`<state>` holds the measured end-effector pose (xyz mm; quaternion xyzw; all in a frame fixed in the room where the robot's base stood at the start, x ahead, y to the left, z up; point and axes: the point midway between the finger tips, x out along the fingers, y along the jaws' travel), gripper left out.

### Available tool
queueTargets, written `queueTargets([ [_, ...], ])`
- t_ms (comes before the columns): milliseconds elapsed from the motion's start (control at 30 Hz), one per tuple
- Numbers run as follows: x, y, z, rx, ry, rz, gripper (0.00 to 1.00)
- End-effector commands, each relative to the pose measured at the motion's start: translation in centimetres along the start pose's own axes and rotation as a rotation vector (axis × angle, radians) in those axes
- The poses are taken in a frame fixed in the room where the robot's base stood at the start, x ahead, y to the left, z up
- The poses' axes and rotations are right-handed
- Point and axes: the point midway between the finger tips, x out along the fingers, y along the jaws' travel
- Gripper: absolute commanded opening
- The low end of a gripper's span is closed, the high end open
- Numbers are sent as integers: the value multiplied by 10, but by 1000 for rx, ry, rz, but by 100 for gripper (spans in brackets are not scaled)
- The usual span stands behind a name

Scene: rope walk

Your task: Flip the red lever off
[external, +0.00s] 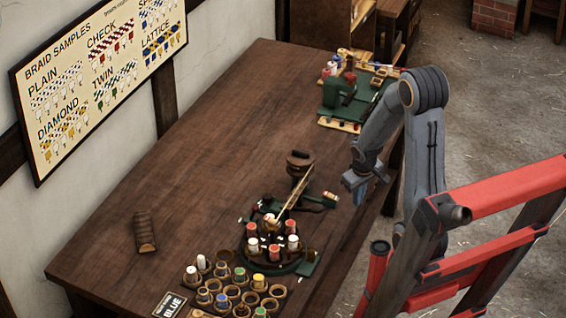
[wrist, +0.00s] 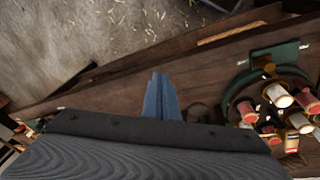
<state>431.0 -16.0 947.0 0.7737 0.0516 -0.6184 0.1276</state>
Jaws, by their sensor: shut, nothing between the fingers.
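My gripper (external: 360,188) hangs above the right edge of the table, between two machines. Its blue-grey fingers (wrist: 160,90) are together and empty in the wrist view. The near braiding machine (external: 272,262), a dark green ring with red and white bobbins, stands left of and nearer than the gripper in the external view. It also shows at the right of the wrist view (wrist: 229,103). The far green machine (external: 339,93) stands at the table's far end. I cannot make out the red lever for certain in either view. The gripper touches nothing that I can see.
The wooden table (external: 190,150) has wide bare room at its left and middle. A ridged brown block (external: 145,232) lies at the left. A braid samples board (external: 98,75) hangs on the wall.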

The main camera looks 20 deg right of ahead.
Motion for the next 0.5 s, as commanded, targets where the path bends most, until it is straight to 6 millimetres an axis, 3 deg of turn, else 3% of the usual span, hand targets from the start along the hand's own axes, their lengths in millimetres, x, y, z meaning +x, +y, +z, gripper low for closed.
queueTargets([
  [133,1,10,-53,-232,137,49,0],
  [267,1,4,-98,-440,257,64,0],
  [500,-4,-38,-159,-834,461,19,0],
])
